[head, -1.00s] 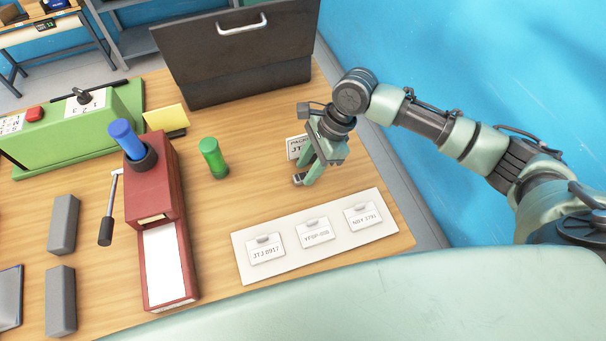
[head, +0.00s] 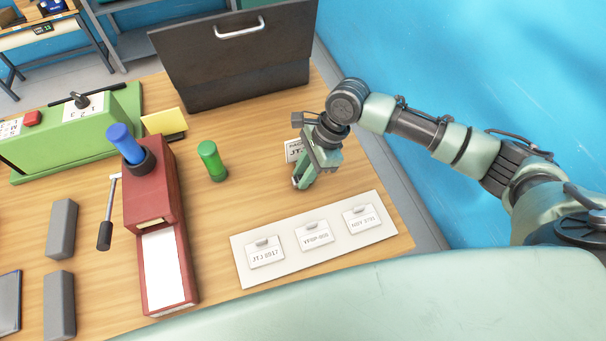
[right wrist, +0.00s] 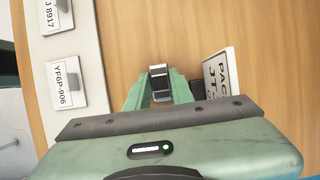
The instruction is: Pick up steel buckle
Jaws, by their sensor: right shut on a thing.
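The steel buckle (right wrist: 160,83) shows in the right wrist view as a small grey and dark piece between the fingertips. My right gripper (right wrist: 159,84) is shut on it, low over the wooden table. In the head view my right gripper (head: 303,182) points down at the table behind the white board, and its fingers hide most of the buckle. I cannot tell whether the buckle still touches the table. My left gripper is not in view.
A white board (head: 285,265) with three labelled cards lies in front of the gripper. A "PACK" sign (head: 293,150) stands close behind it. A green cylinder (head: 211,160) and a red press (head: 155,200) stand to the left. A dark case (head: 240,60) is at the back.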

